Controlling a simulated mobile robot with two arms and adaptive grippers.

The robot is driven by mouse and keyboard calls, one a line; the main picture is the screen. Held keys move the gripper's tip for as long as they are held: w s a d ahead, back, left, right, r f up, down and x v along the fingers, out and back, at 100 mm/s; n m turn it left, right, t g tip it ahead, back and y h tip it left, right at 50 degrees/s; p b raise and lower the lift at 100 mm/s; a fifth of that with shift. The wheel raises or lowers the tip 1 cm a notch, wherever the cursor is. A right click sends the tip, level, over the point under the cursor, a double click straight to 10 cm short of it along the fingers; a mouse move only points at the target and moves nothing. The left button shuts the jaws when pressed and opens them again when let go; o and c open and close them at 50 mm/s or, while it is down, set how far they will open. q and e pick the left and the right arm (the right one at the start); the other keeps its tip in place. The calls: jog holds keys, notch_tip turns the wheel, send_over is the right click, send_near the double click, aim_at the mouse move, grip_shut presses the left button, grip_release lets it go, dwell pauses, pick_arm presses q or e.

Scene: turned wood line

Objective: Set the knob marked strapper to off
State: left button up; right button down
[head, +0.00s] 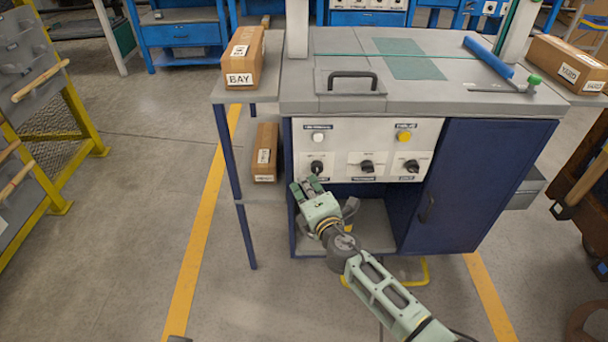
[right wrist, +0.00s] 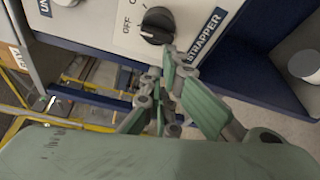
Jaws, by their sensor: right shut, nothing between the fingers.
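The strapper knob is a black dial (right wrist: 157,25) on a white plate, with the STRAPPER label (right wrist: 205,38) beside it in the right wrist view. OFF and part of another marking show around it; I cannot tell surely where its pointer stands. In the head view it is the leftmost black knob (head: 317,166) on the cabinet's panel. My right gripper (head: 309,184) is shut and empty, just below this knob. In the right wrist view its green-padded fingers (right wrist: 172,72) are close to the dial; contact is not clear. My left gripper is not in view.
Two more black knobs (head: 366,166) (head: 411,165) sit to the right on the panel. A white button (head: 318,137) and a yellow button (head: 403,136) are above. A side shelf with cardboard boxes (head: 243,57) stands left. Below the panel is an open bay.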

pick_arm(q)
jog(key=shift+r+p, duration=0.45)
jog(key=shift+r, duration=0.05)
pick_arm(e)
jog(key=shift+d+f+n, duration=0.1)
jog(key=shift+n, duration=0.5)
pick_arm(q)
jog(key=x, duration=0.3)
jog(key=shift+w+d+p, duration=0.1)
jog(key=shift+p, duration=0.25)
pick_arm(e)
jog(key=shift+d+f+n+h, duration=0.15)
jog(key=shift+f+n+h, duration=0.15)
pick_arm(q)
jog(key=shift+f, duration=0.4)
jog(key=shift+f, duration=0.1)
pick_arm(e)
jog(key=shift+f, duration=0.15)
